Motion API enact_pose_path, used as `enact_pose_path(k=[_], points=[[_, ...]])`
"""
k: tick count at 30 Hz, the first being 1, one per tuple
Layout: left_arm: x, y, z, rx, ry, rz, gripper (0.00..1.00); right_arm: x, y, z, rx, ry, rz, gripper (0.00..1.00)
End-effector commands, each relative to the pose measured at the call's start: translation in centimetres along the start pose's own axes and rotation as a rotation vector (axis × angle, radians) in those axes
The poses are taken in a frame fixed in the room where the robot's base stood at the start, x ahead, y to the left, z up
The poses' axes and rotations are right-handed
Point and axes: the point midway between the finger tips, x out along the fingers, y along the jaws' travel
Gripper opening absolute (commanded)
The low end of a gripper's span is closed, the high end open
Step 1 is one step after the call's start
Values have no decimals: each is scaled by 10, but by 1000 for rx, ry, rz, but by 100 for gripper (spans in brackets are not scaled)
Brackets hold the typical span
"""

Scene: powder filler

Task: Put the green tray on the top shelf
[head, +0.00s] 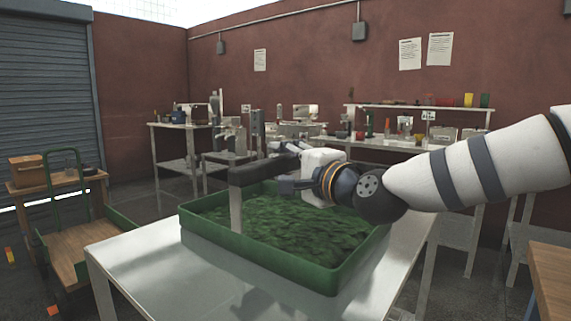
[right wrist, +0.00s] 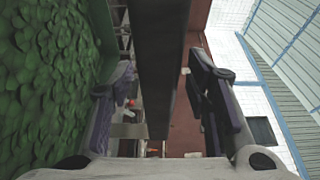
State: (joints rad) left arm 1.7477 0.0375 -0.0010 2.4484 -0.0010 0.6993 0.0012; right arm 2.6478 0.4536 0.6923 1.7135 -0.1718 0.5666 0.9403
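The green tray (head: 300,262) rests on a metal table (head: 150,255), filled with dark green leafy material (head: 300,222). A dark handle bar (head: 250,174) spans above it on a pale metal upright (head: 236,211). My right gripper (head: 284,170) reaches in from the right, over the tray at the bar. In the right wrist view, the bar (right wrist: 163,60) passes between the open fingers (right wrist: 163,95), with gaps visible on both sides. A raised shelf (head: 415,105) with cups stands above a bench at the back wall; I cannot tell whether it is the top shelf. My left gripper is out of view.
A cart with a wooden deck (head: 82,250) stands left of the table. Benches with equipment (head: 180,126) line the back. A wooden surface (head: 552,275) is at the right edge. The metal table's front left is bare.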

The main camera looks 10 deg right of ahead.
Motion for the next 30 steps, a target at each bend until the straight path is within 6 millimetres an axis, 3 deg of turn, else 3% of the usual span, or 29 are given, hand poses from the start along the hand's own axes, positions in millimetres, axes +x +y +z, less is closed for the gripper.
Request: enact_pose_path(k=[5, 15, 19, 24, 30], points=[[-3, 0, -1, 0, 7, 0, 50, -7, -4, 0, 0, 0, -1, 44], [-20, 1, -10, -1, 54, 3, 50, -85, -8, 0, 0, 0, -6, 44], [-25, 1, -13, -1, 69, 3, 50, -108, -7, 0, -1, 1, -6, 44], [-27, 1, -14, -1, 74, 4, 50, -120, -4, 0, -1, 0, -1, 44], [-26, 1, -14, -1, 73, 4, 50, -120, -2, 0, -1, 0, 1, 44]])
